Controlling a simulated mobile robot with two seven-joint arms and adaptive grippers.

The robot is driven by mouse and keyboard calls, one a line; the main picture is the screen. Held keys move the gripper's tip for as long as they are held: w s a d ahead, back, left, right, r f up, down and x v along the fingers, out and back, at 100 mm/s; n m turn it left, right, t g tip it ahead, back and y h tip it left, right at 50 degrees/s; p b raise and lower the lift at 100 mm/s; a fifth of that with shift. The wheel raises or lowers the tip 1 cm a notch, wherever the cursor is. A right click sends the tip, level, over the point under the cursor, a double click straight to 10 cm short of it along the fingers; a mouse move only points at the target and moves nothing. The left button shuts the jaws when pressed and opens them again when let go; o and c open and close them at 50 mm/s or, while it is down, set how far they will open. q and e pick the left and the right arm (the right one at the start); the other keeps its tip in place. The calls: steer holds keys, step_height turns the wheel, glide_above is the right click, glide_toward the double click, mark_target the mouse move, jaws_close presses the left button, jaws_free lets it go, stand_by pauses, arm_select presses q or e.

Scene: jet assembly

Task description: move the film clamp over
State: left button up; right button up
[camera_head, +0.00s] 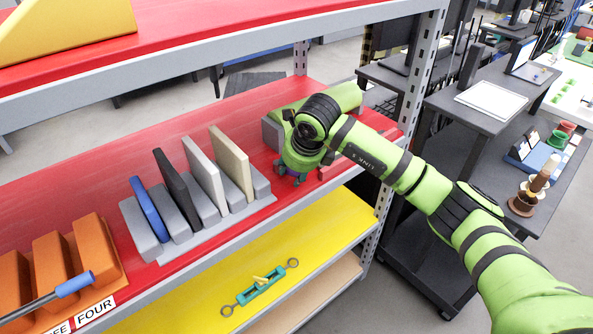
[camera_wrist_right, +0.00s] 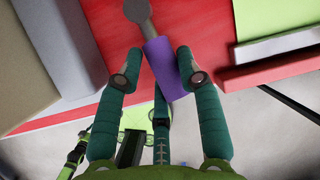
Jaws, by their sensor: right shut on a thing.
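My right gripper (camera_head: 295,178) reaches down over the red shelf near its right end. In the right wrist view its teal fingers (camera_wrist_right: 160,85) are around a purple-handled tool (camera_wrist_right: 172,72) with a grey rod and round grey end. In the head view the gripper and arm hide most of this tool. A teal device (camera_head: 262,286) with grey rings at both ends and a yellow piece on top lies on the yellow shelf below. I cannot tell which of the two is the film clamp. My left gripper is out of view.
A grey rack (camera_head: 170,248) with upright blue, black, white and tan plates stands left of the gripper on the red shelf (camera_head: 105,172). Orange blocks (camera_head: 55,260) are farther left. The yellow shelf (camera_head: 335,232) is mostly clear.

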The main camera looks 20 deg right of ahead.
steer(key=o, duration=0.8)
steer(key=shift+a, duration=0.1)
steer(key=v, duration=1.2)
steer(key=shift+w, duration=0.1)
